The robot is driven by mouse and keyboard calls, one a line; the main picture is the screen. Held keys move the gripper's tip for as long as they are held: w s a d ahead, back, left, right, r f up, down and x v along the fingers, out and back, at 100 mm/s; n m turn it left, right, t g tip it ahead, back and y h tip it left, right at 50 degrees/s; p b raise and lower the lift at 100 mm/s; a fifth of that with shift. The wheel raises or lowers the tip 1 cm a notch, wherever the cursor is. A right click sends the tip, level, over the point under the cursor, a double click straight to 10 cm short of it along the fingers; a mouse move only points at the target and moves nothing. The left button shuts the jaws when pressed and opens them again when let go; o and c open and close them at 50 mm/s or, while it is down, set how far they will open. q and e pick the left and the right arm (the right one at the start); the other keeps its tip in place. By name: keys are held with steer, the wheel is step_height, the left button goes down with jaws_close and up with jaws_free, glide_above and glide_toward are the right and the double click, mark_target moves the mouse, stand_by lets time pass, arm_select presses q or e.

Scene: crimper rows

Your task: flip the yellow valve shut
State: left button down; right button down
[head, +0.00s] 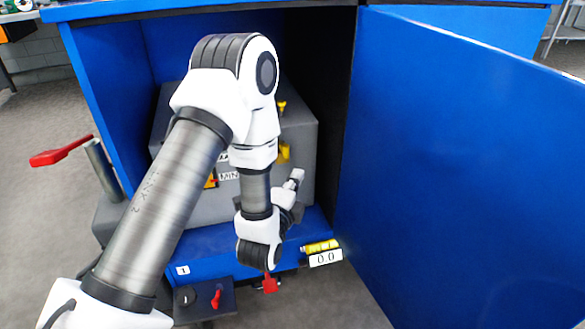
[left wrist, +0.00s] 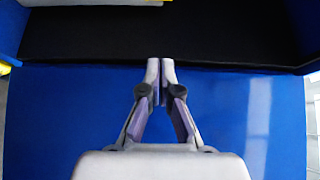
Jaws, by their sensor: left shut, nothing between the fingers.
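A small yellow part (head: 284,152), perhaps the yellow valve, shows on the front of a grey box (head: 304,135) inside the blue cabinet. Another yellow bit (head: 282,106) shows higher on the box. My arm partly covers the box, and the valve's handle position cannot be made out. My left gripper is in front of the box, below and close to the yellow part in the head view; its fingers are hard to make out there. In the left wrist view the left gripper (left wrist: 160,66) is shut and empty above a blue surface (left wrist: 240,115). My right gripper is not in view.
The blue cabinet door (head: 460,150) stands open on the right. A red-handled lever (head: 62,152) sticks out at the left. A yellow cylinder (head: 321,246) with a 0.0 label (head: 325,258) and a dark panel with a red switch (head: 216,298) are low in front.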

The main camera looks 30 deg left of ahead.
arm_select(q)
steer(key=w+a+b, duration=0.3)
steer(key=w+a, duration=0.3)
steer(key=w, duration=0.1)
steer(key=shift+w, duration=0.2)
stand_by(0.4)
steer(key=shift+r, duration=0.1)
steer(key=shift+s+a+m+h+p, duration=0.1)
steer(key=shift+s+m+h+p, duration=0.25)
steer(key=shift+p, duration=0.2)
steer(key=shift+h, duration=0.25)
